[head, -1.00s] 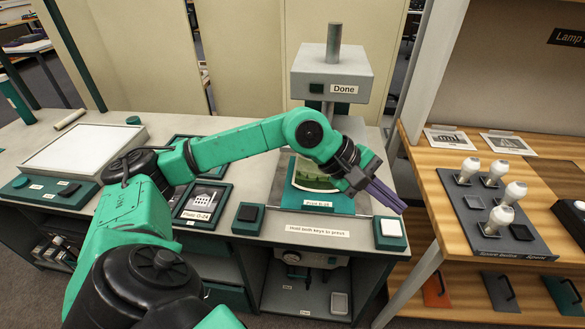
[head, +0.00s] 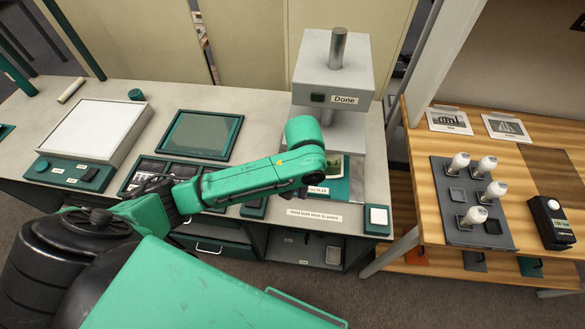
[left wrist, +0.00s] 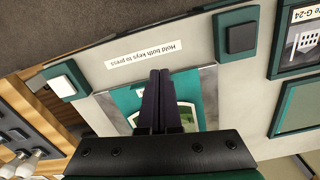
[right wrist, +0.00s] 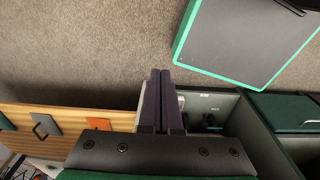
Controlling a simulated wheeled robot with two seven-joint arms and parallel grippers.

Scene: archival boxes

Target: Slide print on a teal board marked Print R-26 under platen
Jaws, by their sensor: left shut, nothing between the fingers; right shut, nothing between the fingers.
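My right gripper (right wrist: 160,72) is shut and empty, low over the floor in front of the bench.
A white key (head: 378,215) and a black key (left wrist: 240,38) flank the label strip at the bench's front edge. A light box (head: 88,130) and an empty teal frame (head: 200,135) lie left. A wooden shelf with bulbs (head: 470,190) stands right.

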